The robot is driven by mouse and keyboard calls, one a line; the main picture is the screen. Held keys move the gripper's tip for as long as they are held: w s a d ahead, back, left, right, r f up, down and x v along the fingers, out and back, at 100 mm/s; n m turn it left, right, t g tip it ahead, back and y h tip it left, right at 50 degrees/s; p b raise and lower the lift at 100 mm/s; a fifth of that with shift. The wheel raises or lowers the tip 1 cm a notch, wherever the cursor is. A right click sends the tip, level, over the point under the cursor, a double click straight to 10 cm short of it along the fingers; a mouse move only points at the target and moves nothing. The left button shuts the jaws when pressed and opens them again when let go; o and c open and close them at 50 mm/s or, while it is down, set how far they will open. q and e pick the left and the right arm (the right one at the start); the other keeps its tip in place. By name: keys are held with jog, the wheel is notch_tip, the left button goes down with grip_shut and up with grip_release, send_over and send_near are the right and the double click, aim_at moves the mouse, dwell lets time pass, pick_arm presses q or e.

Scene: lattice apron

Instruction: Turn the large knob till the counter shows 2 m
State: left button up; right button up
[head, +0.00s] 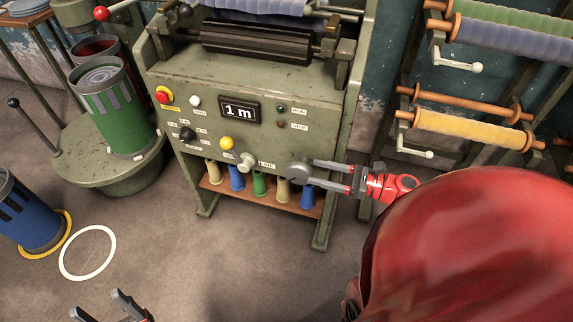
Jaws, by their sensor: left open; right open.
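The green machine (230,85) carries a dark counter (239,110) that reads "1 m". A large round grey knob (298,171) sits at the lower right of its front panel. My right gripper (308,172) reaches in from the right with its fingers apart, one tip at the upper right edge of the knob and one at the lower right. I cannot tell whether they touch it. My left gripper (100,304) is open and empty at the bottom left, over the floor and away from the machine.
The panel also has a red button (163,96), a black selector (187,134), a yellow button (227,143) and a pale handle (247,162). Several spools stand on a shelf below. Drums stand at left, fabric rolls hang at right. A large red shape covers the lower right.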

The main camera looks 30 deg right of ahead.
aim_at(288, 165)
jog(key=x, duration=0.9)
jog(key=shift+a, duration=0.1)
grip_shut()
